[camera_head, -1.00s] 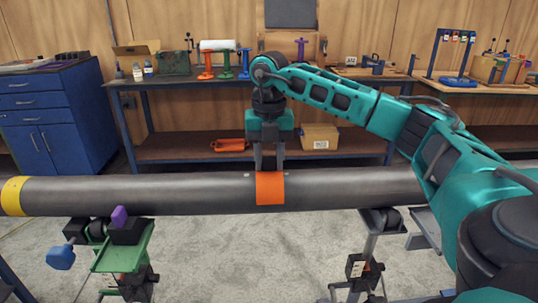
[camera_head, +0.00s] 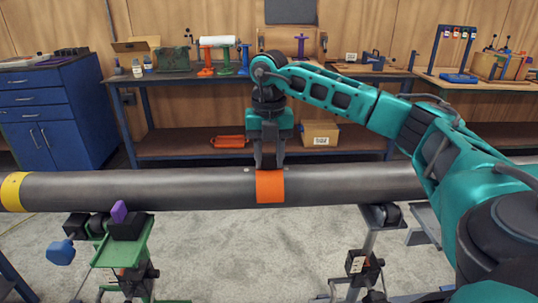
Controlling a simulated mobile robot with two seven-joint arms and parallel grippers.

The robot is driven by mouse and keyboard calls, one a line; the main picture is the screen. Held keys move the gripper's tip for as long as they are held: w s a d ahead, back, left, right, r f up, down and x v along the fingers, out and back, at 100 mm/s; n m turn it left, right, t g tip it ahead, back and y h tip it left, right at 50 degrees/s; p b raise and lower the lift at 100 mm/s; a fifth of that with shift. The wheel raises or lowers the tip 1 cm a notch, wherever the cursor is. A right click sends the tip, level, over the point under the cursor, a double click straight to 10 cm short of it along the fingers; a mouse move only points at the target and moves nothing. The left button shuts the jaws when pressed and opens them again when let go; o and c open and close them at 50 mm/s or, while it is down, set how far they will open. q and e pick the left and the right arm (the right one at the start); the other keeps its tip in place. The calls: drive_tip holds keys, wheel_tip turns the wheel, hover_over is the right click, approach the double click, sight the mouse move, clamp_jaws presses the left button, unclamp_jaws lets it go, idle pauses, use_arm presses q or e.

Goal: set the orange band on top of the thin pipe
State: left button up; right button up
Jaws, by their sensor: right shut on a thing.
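The long dark grey pipe (camera_head: 160,190) runs level across the view. The orange band (camera_head: 270,187) lies over its top and front side, near the middle, touching it. My right gripper (camera_head: 269,167) points straight down from above the pipe, with its fingertips at the band's upper edge. Its fingers are close together and shut on the band. The fingertips' exact hold is too small to make out. The back of the band is hidden behind the pipe. My left gripper is out of view.
A yellow ring (camera_head: 13,192) is on the pipe's left part. A green stand (camera_head: 124,250) and a grey stand (camera_head: 376,215) are under the pipe. A workbench (camera_head: 175,85) with tools and a blue cabinet (camera_head: 45,115) stand behind. Concrete floor is bare between the stands.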

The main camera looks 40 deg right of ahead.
drive_tip(key=shift+r+p, duration=0.1)
drive_tip(key=shift+p, duration=0.2)
idle(0.4)
idle(0.5)
drive_tip(key=o, duration=1.2)
drive_tip(key=shift+c, duration=0.2)
wheel_tip(320, 180, up, 3)
drive_tip(key=p, duration=0.2)
drive_tip(key=shift+p, duration=0.3)
drive_tip(key=shift+r, duration=2)
drive_tip(key=shift+a, duration=0.1)
